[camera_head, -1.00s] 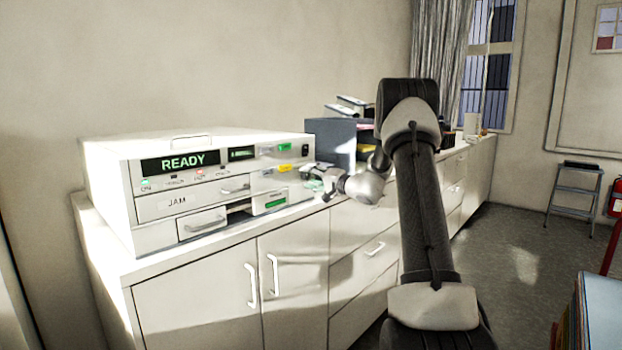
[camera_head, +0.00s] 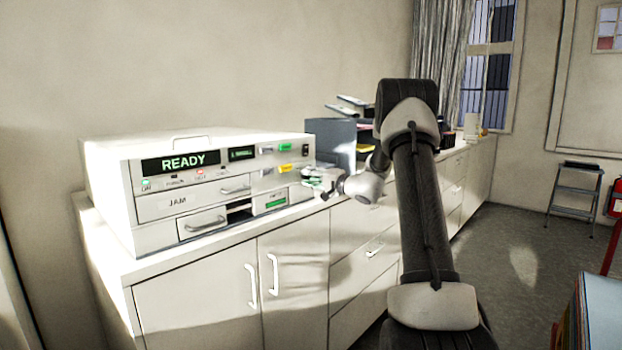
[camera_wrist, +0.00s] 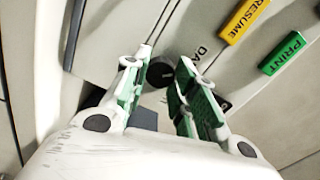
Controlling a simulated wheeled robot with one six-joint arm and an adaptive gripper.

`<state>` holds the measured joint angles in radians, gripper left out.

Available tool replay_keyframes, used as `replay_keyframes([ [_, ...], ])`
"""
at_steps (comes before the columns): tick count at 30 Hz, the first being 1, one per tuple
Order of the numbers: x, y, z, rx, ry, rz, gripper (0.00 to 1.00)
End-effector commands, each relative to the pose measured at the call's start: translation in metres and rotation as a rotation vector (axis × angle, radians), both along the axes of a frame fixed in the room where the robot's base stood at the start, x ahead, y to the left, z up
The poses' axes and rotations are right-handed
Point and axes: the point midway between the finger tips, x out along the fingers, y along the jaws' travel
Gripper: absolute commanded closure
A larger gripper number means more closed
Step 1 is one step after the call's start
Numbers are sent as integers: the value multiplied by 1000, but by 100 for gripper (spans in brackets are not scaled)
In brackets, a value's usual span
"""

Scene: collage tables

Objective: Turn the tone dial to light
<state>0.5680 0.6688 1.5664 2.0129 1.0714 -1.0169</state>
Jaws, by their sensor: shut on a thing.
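The tone dial (camera_wrist: 160,72) is a small dark round knob on the pale front panel of the copier-like machine (camera_head: 165,208). My gripper (camera_wrist: 159,80) has its two green-padded fingers on either side of the dial and is shut on it. Letters beginning "DA" are printed beside the dial; the rest is hidden by a finger. The dial's pointer and exact setting cannot be made out. In the head view my gripper (camera_head: 318,178) is at the right end of the machine's front, where it hides the dial.
The yellow RESUME button (camera_wrist: 243,18) and green PRINT button (camera_wrist: 283,53) are close to the right finger. The display (camera_head: 181,163) reads READY. Dark file holders (camera_head: 333,138) stand behind my gripper.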

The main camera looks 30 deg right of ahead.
Motion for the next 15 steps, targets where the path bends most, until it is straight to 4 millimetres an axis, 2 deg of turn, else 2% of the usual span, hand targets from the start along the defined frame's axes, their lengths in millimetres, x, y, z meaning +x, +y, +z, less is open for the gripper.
replay_keyframes([
  [15,0,0,-1,405,149,-1,97],
])
